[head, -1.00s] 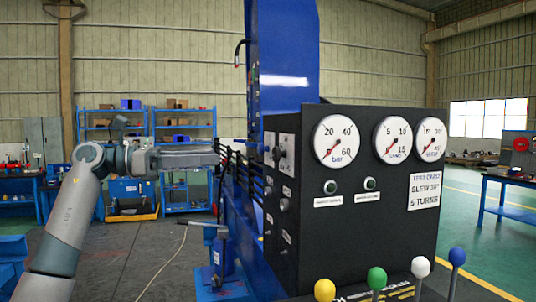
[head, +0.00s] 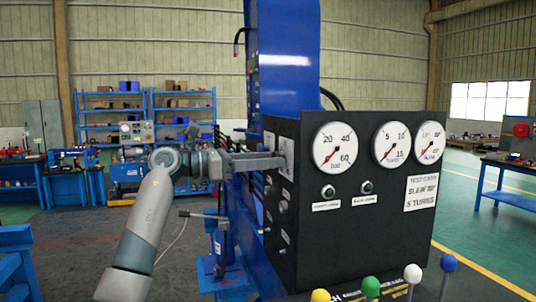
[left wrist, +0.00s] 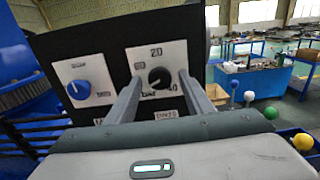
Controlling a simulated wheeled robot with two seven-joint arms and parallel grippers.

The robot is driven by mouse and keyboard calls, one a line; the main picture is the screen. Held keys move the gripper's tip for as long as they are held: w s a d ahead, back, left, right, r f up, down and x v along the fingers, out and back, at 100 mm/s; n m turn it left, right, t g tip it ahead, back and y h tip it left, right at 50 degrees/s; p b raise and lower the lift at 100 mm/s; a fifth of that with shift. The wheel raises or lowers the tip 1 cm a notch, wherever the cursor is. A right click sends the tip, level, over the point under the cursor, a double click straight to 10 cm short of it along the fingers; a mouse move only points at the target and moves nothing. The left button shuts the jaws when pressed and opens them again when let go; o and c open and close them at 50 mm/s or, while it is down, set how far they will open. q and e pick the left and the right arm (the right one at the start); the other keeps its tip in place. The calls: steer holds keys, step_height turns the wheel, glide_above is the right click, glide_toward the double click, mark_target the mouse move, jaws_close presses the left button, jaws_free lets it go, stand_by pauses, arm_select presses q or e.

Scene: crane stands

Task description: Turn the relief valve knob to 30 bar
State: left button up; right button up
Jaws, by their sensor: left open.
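A black knob (left wrist: 159,77) sits on a white plate with a scale marked 20, 40 and "bar" in the left wrist view. Its exact setting is too small to read. The plate (head: 288,150) is on the left side face of the black panel in the head view, where my gripper hides the knob. My left gripper (left wrist: 161,81) is open, with one finger on each side of the knob in the wrist view; I cannot tell whether they touch it. It also shows at the plate in the head view (head: 270,160). The bar gauge (head: 335,146) has its red needle at lower left.
A blue knob (left wrist: 79,90) on another white plate is beside the black one. Levers with coloured balls, including a yellow one (head: 320,296), stand before the panel. A blue column (head: 285,60) rises behind it. Blue shelves (head: 183,115) stand far back.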

arm_select(q)
steer(key=shift+d, duration=0.2)
steer(key=c, duration=1)
steer(key=shift+c, duration=0.2)
steer(key=shift+n, duration=0.5)
steer(key=n, duration=0.5)
steer(key=n+p, duration=0.1)
steer(key=n, duration=0.9)
steer(key=shift+r+n, duration=0.25)
steer(key=shift+n, duration=0.05)
